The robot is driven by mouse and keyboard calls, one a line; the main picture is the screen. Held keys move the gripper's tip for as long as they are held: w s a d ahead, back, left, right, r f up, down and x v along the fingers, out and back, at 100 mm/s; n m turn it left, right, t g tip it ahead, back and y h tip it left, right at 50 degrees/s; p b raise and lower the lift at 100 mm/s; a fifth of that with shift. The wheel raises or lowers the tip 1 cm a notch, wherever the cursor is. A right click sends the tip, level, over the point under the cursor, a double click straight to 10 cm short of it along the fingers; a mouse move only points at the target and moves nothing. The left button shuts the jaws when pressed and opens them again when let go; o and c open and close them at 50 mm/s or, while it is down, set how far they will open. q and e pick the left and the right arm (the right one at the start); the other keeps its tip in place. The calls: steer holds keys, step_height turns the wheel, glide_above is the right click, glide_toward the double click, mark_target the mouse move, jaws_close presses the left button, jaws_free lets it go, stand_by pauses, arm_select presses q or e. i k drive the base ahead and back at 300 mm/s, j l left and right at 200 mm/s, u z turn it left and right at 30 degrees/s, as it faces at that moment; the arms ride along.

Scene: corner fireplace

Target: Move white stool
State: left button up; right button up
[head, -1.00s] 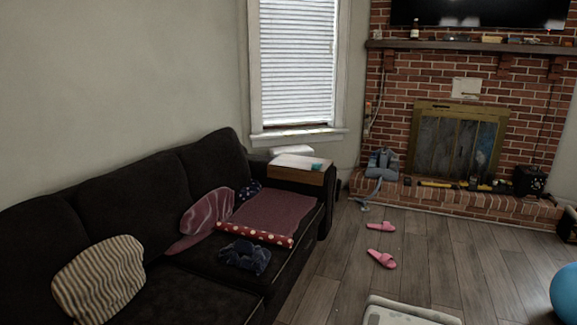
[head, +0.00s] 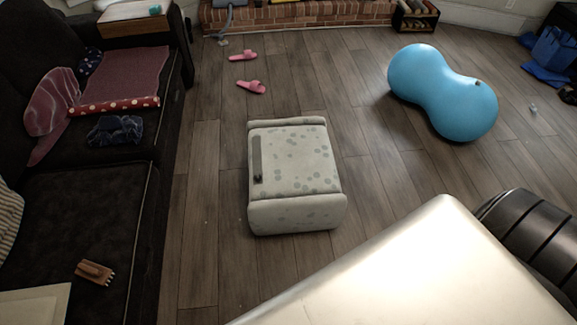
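The white stool (head: 300,165) stands on the wood floor in the middle of the head view, right of the sofa. It is low and boxy, pale with grey spots, with a rounded roll along its near and far ends. A dark grey strip with a small black item (head: 257,178) lies along the left of its top. Neither of my grippers is in view. A large pale part, which looks like my own arm, covers the lower right and hides the floor there.
A dark sofa (head: 75,215) lines the left, with a brown brush (head: 95,271) on it. Pink slippers (head: 251,86) lie beyond the stool. A blue peanut-shaped ball (head: 440,90) is at right. A brick hearth (head: 300,14) is behind. Floor around the stool is clear.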

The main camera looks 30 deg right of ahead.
mark_target(298, 189)
steer(key=i+l+u, duration=0.1)
steer(key=l+u, duration=0.3)
steer(key=l, duration=0.6)
steer(key=l+u, duration=0.4)
steer(key=l, duration=0.6)
